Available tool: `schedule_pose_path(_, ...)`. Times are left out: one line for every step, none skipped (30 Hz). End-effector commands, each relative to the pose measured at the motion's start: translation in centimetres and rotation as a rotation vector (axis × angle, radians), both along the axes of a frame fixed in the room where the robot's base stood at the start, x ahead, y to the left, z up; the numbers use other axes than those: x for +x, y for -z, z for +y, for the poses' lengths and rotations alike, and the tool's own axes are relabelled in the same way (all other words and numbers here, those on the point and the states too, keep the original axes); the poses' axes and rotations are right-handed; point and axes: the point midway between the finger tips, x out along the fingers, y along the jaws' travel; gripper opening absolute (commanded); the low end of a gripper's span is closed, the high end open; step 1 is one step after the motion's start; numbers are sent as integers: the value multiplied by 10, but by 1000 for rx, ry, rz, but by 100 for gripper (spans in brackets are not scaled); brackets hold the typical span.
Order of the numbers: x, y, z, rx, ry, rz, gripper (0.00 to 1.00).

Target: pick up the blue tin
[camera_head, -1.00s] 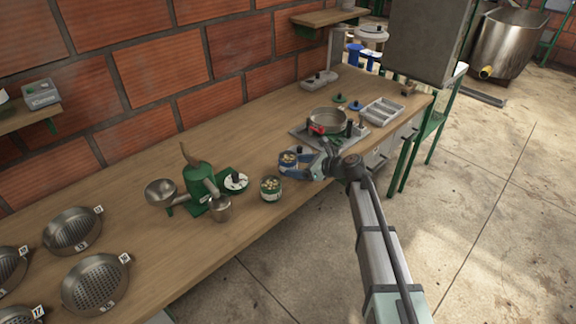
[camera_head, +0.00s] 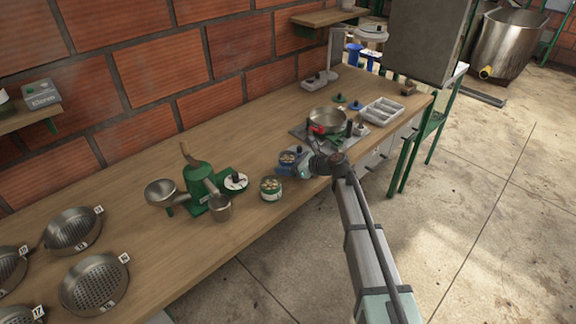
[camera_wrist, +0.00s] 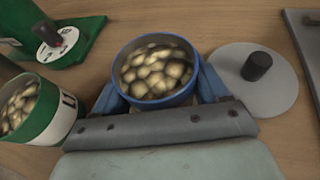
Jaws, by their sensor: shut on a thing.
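The blue tin (camera_wrist: 153,103), full of pale bean-like pieces, sits between the two blue fingers of my gripper (camera_wrist: 158,92) in the wrist view. The fingers are shut on its sides. In the head view the blue tin (camera_head: 288,158) shows near the front edge of the bench, with my gripper (camera_head: 293,163) around it. The tin looks upright; I cannot tell whether its base is clear of the bench.
A green and white tin (camera_head: 271,188) of similar pieces stands close on the left. A green hand-cranked machine (camera_head: 203,188) is further left. A grey disc with a black knob (camera_wrist: 262,82) lies right of the tin. A steel pan (camera_head: 327,120) stands behind.

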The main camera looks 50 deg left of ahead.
Motion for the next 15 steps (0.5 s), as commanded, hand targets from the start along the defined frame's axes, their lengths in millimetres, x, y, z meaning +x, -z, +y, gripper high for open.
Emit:
schedule_pose_path(0,0,0,0,0,0,46)
schedule_pose_path(0,0,0,0,0,0,43)
schedule_pose_path(0,0,0,0,0,0,39)
schedule_pose_path(0,0,0,0,0,0,39)
schedule_pose_path(0,0,0,0,0,0,39)
schedule_pose_path(0,0,0,0,0,0,39)
schedule_pose_path(0,0,0,0,0,0,39)
schedule_pose_path(0,0,0,0,0,0,39)
schedule_pose_path(0,0,0,0,0,0,39)
schedule_pose_path(0,-1,0,0,0,0,38)
schedule_pose_path(0,-2,0,1,0,0,38)
schedule_pose_path(0,-4,0,1,0,0,38)
schedule_pose_path(0,-6,0,1,0,-1,38)
schedule_pose_path(0,-8,0,1,0,-1,38)
schedule_pose_path(0,-13,0,1,0,-1,38)
